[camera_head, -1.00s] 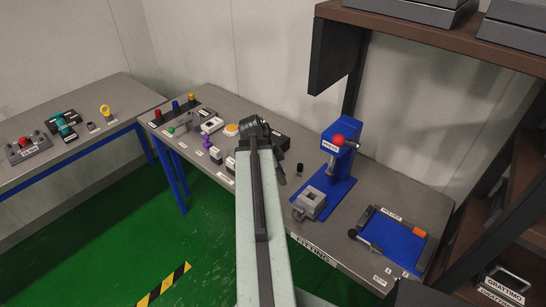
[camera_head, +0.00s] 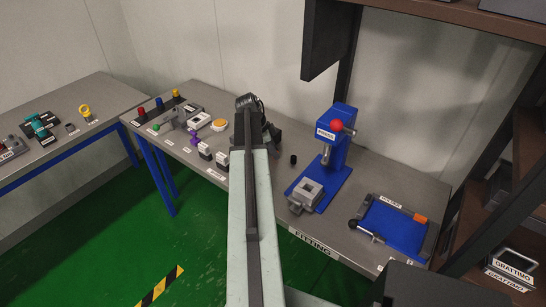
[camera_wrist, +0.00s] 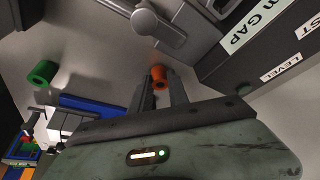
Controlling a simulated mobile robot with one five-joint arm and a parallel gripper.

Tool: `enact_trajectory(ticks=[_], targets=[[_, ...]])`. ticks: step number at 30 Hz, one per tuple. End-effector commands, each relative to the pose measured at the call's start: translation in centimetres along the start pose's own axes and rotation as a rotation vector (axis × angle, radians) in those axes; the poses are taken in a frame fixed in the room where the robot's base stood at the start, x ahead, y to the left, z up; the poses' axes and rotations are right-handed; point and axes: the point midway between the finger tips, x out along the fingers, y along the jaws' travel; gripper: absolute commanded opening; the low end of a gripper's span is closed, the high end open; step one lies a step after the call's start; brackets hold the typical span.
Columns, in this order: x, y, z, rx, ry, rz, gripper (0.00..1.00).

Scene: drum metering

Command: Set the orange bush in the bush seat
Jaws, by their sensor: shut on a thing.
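The orange bush (camera_wrist: 158,76) sits between the fingertips of my gripper (camera_wrist: 159,84) in the wrist view. My gripper is shut on it. In the head view my own arm hides the gripper and the orange bush. A blue press (camera_head: 335,150) with a red knob stands on the fitting table, with a grey square block (camera_head: 306,195) with an opening at its front. I cannot tell for certain which part is the bush seat.
A green bush (camera_wrist: 43,73) lies apart at the left of the wrist view. A dark labelled block (camera_wrist: 265,45) is close at the upper right. A blue tray (camera_head: 394,225) lies right of the press. A small black cylinder (camera_head: 293,160) stands left of the press.

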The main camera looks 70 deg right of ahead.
Motion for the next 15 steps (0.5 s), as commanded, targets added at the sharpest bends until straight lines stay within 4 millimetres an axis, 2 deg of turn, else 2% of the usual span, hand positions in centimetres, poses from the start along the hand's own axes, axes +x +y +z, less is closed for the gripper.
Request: enact_trajectory(ticks=[10, 11, 12, 13, 15], targets=[[0.52, -0.01, 0.16, 0.0, 0.0, 0.0, 0.0], [0.51, 0.0, 0.12, 0.001, 0.0, 0.0, 0.24], [0.42, 0.0, 0.05, 0.001, 0.0, 0.001, 0.35], [0.41, 0.01, 0.02, 0.002, 0.0, 0.001, 0.43], [0.43, 0.01, -0.02, 0.002, 0.0, 0.001, 0.43]])
